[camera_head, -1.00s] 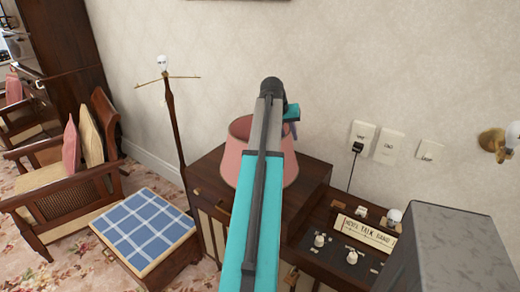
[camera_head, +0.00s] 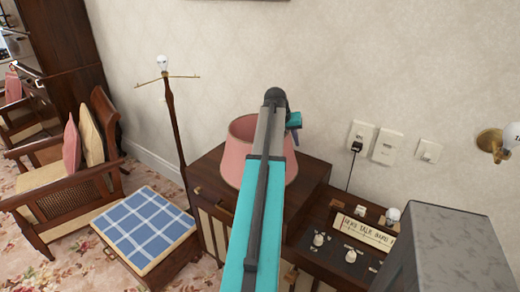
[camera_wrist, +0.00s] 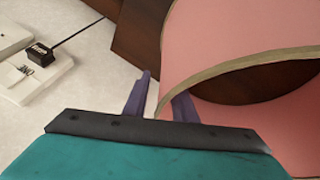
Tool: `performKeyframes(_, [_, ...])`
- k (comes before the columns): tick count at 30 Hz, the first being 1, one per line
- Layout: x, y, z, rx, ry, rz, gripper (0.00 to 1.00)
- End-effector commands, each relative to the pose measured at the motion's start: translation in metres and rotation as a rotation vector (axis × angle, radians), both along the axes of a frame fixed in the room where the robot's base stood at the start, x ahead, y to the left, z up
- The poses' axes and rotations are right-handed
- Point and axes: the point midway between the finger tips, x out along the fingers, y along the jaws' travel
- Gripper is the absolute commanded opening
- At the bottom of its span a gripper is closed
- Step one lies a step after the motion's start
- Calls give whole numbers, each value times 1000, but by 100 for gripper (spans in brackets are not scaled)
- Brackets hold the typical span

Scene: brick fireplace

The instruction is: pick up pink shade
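The pink shade (camera_head: 242,138) stands on the dark wooden cabinet (camera_head: 314,172), partly hidden behind my arm in the head view. In the wrist view the pink shade (camera_wrist: 225,40) fills the right side, with its tan rim and dark opening facing the camera. My gripper (camera_wrist: 160,103) has its two purple fingers apart, with an edge of the shade's wall showing between them. In the head view my gripper (camera_head: 293,128) is at the shade's upper right rim. I cannot tell whether either finger touches the shade.
A bare lamp stand (camera_head: 172,110) rises left of the cabinet. A blue checked stool (camera_head: 145,228) and wooden armchair (camera_head: 75,180) are at left. The wall behind carries a socket with a black plug (camera_head: 357,146).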

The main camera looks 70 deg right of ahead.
Motion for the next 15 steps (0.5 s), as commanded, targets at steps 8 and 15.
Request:
performKeyframes(8, [0, 0, 0, 0, 0, 1, 0])
performKeyframes(15, [1, 0, 0, -1, 0, 0, 0])
